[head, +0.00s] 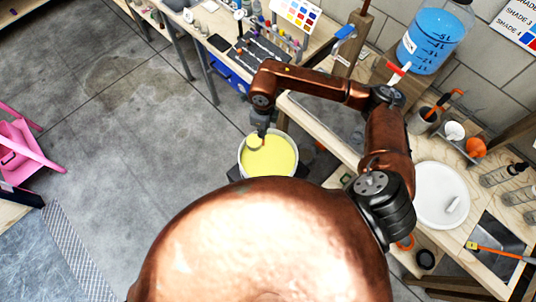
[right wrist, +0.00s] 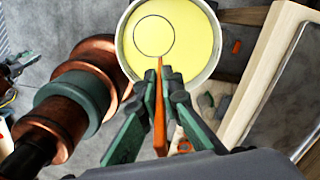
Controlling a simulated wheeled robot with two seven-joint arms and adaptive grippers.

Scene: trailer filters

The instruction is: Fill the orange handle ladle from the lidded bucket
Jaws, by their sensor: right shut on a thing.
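An open white bucket (head: 240,163) holds yellow liquid and stands low beside the workbench. It also shows in the right wrist view (right wrist: 122,52). My right gripper (head: 261,131) reaches down over its far rim. In the right wrist view the gripper (right wrist: 160,80) is shut on the orange ladle handle (right wrist: 159,115). The ladle bowl (right wrist: 154,36) shows as a thin dark ring with yellow inside, within the bucket's opening. I cannot tell how deep it sits. The bowl (head: 254,142) shows small in the head view.
A round white disc (head: 430,205) with a pale piece on it lies on the right bench; it may be a lid. A blue liquid container (head: 432,42) stands at the back. A pink stool (head: 22,150) stands left. Open floor lies left of the bucket.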

